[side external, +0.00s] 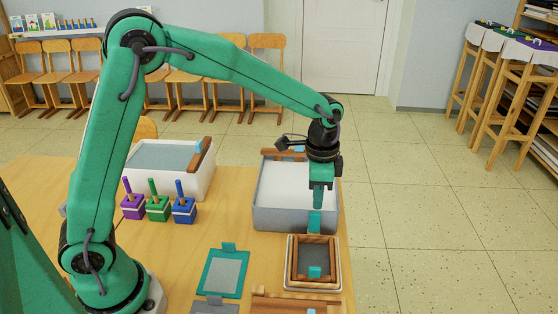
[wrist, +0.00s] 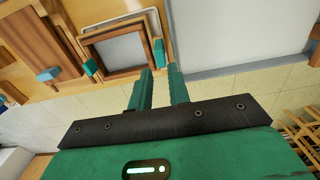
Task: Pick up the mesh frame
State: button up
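A wooden frame with a grey panel inside (side external: 314,260), likely the mesh frame, lies on a pale tray at the front right of the table. It also shows at the upper left of the wrist view (wrist: 119,47). A teal upright tab (side external: 314,222) stands at its side towards the grey tub; the wrist view shows this tab (wrist: 159,53) just beyond my fingertips. My gripper (side external: 317,206) points down above the tab, near the tub's front wall. In the wrist view my gripper's fingers (wrist: 161,70) are apart with nothing between them.
The grey tub (side external: 265,217) with a pale filling stands behind the frame. A teal-edged grey panel (side external: 222,272) lies to the left, and a brown wooden piece (side external: 290,304) in front. Purple, green and blue handled blocks (side external: 158,208) and a white tub (side external: 200,187) stand further left.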

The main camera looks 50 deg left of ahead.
aim_at(315, 213)
jog(key=shift+f, duration=0.85)
jog(key=shift+a+f, duration=0.1)
jog(key=shift+f, duration=2.5)
grip_shut()
